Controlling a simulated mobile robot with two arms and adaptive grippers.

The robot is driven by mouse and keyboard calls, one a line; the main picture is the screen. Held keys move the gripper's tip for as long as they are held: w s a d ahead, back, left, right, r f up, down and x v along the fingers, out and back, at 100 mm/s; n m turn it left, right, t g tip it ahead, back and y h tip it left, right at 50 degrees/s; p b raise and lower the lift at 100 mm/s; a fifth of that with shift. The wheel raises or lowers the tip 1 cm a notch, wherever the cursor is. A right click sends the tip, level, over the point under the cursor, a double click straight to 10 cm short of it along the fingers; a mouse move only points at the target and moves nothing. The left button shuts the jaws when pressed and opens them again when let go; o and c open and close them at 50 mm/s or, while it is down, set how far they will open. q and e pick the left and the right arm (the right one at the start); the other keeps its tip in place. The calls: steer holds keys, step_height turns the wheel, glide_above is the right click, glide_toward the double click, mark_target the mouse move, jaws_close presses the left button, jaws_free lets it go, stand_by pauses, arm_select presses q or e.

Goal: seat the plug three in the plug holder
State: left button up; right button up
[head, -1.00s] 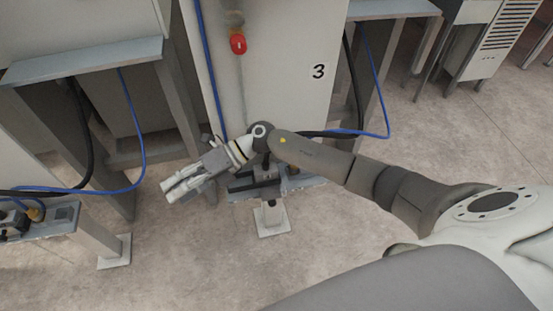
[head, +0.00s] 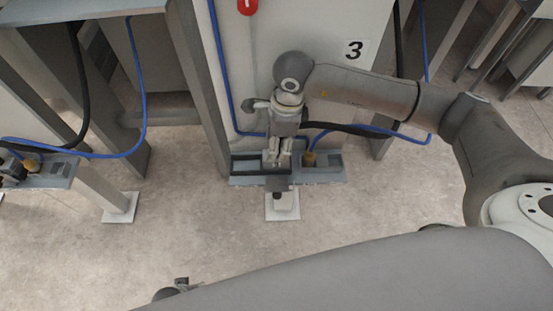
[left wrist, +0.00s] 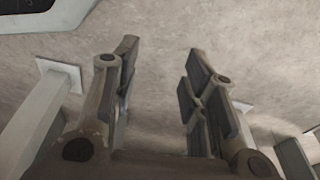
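The plug holder (head: 331,170) is a blue-grey shelf low on the front of the cabinet marked 3, in the head view. A brass-coloured fitting (head: 308,160) with a blue cable stands on its right half. My right gripper (head: 277,164) points down over the middle of the holder. Its fingers look close together; whether a plug is between them is too small to tell. A black cable (head: 345,127) runs from the right to behind this gripper, its end hidden. My left gripper (left wrist: 162,62) is open and empty over the floor in the left wrist view.
A red handle (head: 248,5) hangs on the cabinet front above. A dark block (head: 278,185) sticks out from the holder's front edge, above a white foot plate (head: 283,206). Another holder (head: 58,172) with cables is at the far left. The floor (head: 190,225) in front is clear.

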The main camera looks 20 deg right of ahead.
mark_target(277, 165)
steer(key=f, duration=0.5)
steer(key=shift+a+f, duration=0.25)
steer(key=shift+f, duration=0.05)
steer(key=shift+r, duration=0.15)
steer(key=c, duration=1)
